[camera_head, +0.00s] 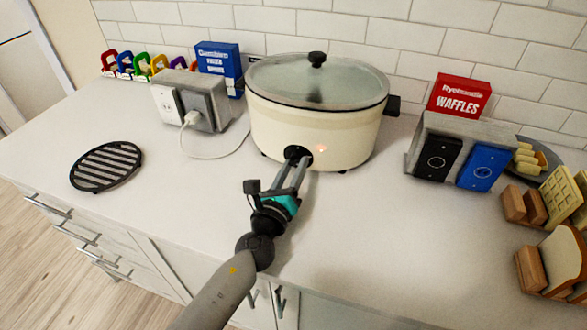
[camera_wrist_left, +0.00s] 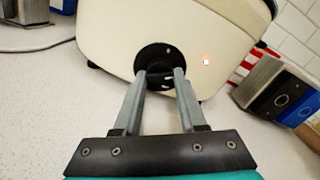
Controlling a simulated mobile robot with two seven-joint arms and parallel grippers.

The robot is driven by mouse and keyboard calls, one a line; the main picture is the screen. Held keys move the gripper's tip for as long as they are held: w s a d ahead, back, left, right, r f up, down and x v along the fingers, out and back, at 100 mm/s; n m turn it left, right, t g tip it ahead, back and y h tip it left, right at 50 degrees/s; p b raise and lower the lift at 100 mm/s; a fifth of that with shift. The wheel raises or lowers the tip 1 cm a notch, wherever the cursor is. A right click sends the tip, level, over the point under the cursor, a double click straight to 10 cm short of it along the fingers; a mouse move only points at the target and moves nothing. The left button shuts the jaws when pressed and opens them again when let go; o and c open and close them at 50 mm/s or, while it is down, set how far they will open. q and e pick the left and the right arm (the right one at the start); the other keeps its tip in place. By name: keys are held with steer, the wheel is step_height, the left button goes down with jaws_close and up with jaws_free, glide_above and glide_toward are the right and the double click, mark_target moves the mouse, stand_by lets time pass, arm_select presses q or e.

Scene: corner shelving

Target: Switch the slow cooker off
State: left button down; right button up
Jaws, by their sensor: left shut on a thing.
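The cream slow cooker (camera_head: 305,110) stands on the counter against the tiled wall, with a glass lid and a black lid knob. Its black dial (camera_head: 297,154) is low on the front, and a small red-orange light (camera_head: 321,148) glows to the right of it. My left gripper (camera_head: 297,168) is in front of the dial with its fingers shut on it. The left wrist view shows the dial (camera_wrist_left: 157,56) between the two fingertips, and the light (camera_wrist_left: 206,61) is lit there too. My right gripper is not in view.
A grey outlet box (camera_head: 212,103) with a plugged-in white cord stands left of the cooker. A black round trivet (camera_head: 106,166) lies at left. At right are a toaster-like box (camera_head: 462,151), a red waffle box (camera_head: 459,97) and wooden holders with bread and waffles. The counter front is clear.

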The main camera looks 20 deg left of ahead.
arm_select(q)
steer(key=n, duration=0.2)
steer(key=shift+f+n+b, duration=0.1)
steer(key=shift+n+b, duration=0.25)
steer(key=shift+n, duration=0.05)
steer(key=n, duration=0.3)
steer(key=shift+n+b, duration=0.3)
steer(key=shift+b, duration=0.05)
steer(key=n, duration=0.2)
steer(key=shift+n, duration=0.3)
steer(key=shift+d+r+n, duration=0.1)
steer(key=shift+r+n, duration=0.1)
steer(key=shift+n, duration=1.5)
steer(key=shift+c, duration=2.4)
jaws_free()
steer(key=shift+s, duration=0.1)
